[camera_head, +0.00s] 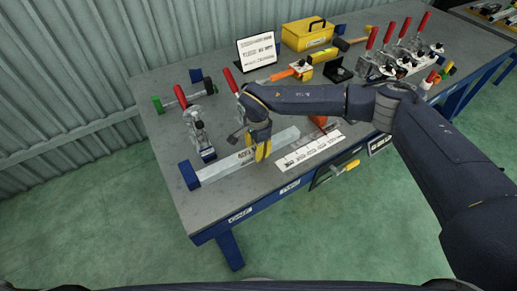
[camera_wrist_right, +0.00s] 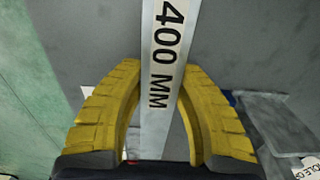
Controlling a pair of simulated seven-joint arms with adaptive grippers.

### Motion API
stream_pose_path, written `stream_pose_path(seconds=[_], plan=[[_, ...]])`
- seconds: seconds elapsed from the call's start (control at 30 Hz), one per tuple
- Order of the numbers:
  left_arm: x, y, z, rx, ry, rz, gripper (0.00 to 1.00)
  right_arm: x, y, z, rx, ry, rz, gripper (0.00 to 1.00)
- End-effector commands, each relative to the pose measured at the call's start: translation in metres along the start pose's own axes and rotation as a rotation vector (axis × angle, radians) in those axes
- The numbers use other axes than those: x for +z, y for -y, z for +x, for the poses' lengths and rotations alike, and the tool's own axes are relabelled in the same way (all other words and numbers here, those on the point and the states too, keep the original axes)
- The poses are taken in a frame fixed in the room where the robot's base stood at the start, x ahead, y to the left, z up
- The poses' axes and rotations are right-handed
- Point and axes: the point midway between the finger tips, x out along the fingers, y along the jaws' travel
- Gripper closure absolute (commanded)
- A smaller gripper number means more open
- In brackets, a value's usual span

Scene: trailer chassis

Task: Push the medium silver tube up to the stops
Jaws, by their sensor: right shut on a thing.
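The silver tube (camera_head: 222,167) lies along the front part of the table, with its left end at a blue block (camera_head: 188,175). I cannot tell whether the end touches the block. My right gripper (camera_head: 263,151) points down at the tube, right of its middle, with yellow fingers. In the right wrist view the fingers (camera_wrist_right: 165,115) are on either side of the tube (camera_wrist_right: 160,60), which reads "400 MM". The gripper is shut on the tube. The arm and hand hide part of the scene behind them. My left gripper is not in view.
A toggle clamp (camera_head: 197,130) with a red handle stands just behind the tube. A bar with a green end (camera_head: 180,100), a sign (camera_head: 257,52) and a yellow toolbox (camera_head: 307,35) are farther back.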

Motion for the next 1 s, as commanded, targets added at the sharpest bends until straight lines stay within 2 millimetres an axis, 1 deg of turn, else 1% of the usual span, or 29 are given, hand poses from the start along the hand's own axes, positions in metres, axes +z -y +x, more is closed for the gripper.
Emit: stream_pose_path(seconds=[0.03,0.27,0.3,0.47,0.77,0.87,1.0], plan=[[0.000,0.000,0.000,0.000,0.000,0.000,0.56,0.002,-0.002,0.002,0.005,0.002,-0.003,1.00],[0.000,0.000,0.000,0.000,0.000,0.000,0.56,0.002,0.001,0.002,0.004,0.002,-0.003,1.00],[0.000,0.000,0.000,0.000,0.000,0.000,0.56,0.002,0.000,0.002,0.004,0.002,-0.003,0.61],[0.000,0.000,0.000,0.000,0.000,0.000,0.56,0.001,0.001,0.001,0.002,0.001,-0.002,0.42],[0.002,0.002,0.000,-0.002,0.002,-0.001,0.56,0.001,0.002,-0.001,0.000,0.000,-0.002,0.41],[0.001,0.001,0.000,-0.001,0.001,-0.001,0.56,0.000,0.003,-0.009,-0.002,0.000,-0.002,0.41],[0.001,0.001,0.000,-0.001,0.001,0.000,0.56,0.000,0.003,-0.028,-0.003,-0.001,-0.003,0.41]])
